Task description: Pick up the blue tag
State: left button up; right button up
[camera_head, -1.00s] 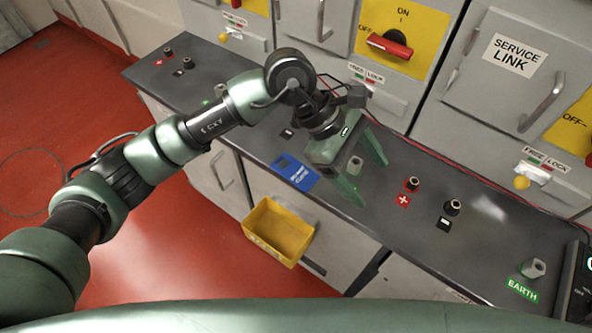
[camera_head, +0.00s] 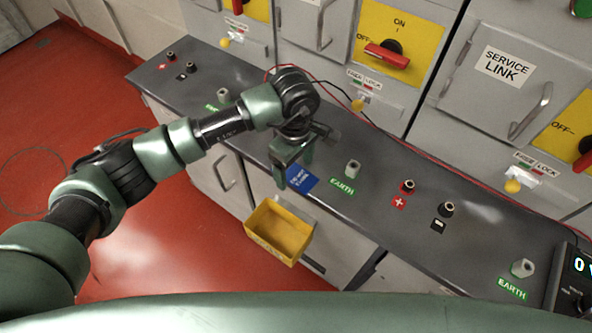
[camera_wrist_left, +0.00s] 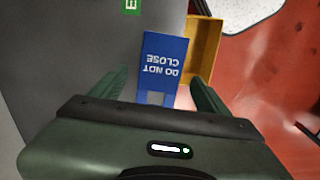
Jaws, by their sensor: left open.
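The blue tag (camera_head: 303,180) lies on the grey bench top near its front edge, partly hidden by my left gripper in the head view. In the left wrist view the blue tag (camera_wrist_left: 161,66) reads "DO NOT CLOSE" upside down and lies between the two fingers. My left gripper (camera_head: 287,180) is open and empty, over the left end of the tag. It also shows in the left wrist view (camera_wrist_left: 160,92), with one finger on each side of the tag. I cannot tell the exact height above the bench. My right gripper is not in view.
A yellow bin (camera_head: 278,232) hangs on the bench front below the tag. EARTH posts (camera_head: 352,168) and red and black terminals (camera_head: 407,187) stand on the bench to the right. Cabinets with a red switch handle (camera_head: 387,55) rise behind. A red cable runs along the back.

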aim_at(295, 174)
pick_arm(q)
jog(key=shift+f, duration=0.2)
dwell(0.4)
jog(key=c, duration=1.4)
jog(key=shift+r, duration=0.1)
jog(key=shift+r, duration=0.3)
notch_tip(295, 174, up, 20)
jog(key=b, duration=0.4)
jog(key=shift+f+b, duration=0.25)
jog(key=shift+b, duration=0.05)
